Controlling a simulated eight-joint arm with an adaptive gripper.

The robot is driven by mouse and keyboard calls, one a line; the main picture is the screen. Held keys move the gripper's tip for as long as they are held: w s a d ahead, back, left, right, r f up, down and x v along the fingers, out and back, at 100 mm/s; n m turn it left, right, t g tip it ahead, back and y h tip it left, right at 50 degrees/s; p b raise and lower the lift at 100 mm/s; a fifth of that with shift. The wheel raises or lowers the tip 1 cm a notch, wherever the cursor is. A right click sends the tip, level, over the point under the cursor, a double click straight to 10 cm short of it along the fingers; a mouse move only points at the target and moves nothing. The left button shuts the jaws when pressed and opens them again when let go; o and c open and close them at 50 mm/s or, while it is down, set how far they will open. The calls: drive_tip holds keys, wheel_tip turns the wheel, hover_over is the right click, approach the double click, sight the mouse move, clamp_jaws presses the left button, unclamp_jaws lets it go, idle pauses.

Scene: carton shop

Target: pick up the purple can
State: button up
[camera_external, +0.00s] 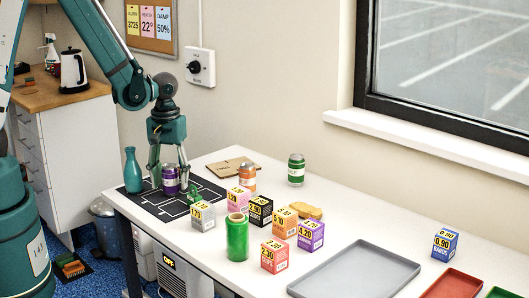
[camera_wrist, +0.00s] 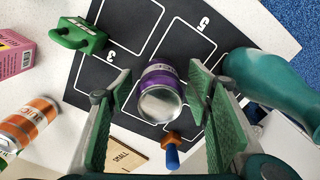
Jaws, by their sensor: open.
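The purple can (camera_external: 170,186) stands on the black mat at the left end of the white table, and its silver top faces the camera in the wrist view (camera_wrist: 158,102). My gripper (camera_external: 169,177) points down over it, with its fingers on either side of the can. In the wrist view the two green finger pads of my gripper (camera_wrist: 155,95) stand apart. The can shows between them, with a visible gap on each side. I cannot tell exactly how far down the fingers reach along the can.
A teal vase (camera_external: 132,171) stands close left of the can. A green padlock (camera_wrist: 78,35) and a small orange-and-blue object (camera_wrist: 172,150) lie near it.

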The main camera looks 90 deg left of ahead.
drive_tip(key=c, duration=0.8)
drive_tip(key=shift+r, duration=0.1)
drive_tip(key=shift+r+p, duration=0.7)
drive_tip(key=shift+r, duration=4.2)
